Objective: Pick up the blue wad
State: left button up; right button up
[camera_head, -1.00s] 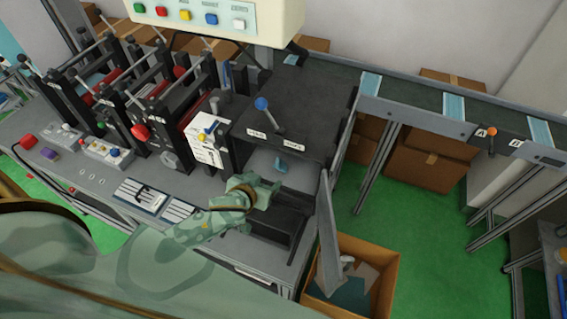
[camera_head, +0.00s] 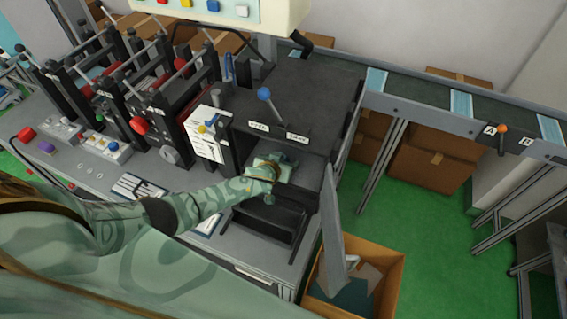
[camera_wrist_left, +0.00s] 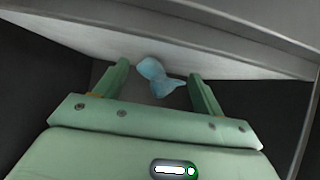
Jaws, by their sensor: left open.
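The blue wad (camera_wrist_left: 158,78) shows in the left wrist view as a small crumpled light-blue piece. It lies on a pale surface just ahead of and between the fingertips of my left gripper (camera_wrist_left: 158,85). The fingers are open on both sides of it, and I cannot tell whether either one touches it. In the head view my left gripper (camera_head: 282,168) reaches into the opening under the black machine housing (camera_head: 290,95). The wad cannot be made out there; the gripper and housing hide it. My right gripper is not in view.
Dark walls flank the opening. A lever with a blue knob (camera_head: 264,94) stands on the housing. A conveyor (camera_head: 420,92) runs along the back right. Presses (camera_head: 150,110) stand at the left.

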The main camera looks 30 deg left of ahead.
pick_arm(q)
jog(key=shift+w+f, duration=0.2)
jog(key=shift+w, duration=0.05)
jog(key=shift+r, duration=0.1)
jog(key=c, duration=1)
jog(key=shift+c, duration=0.2)
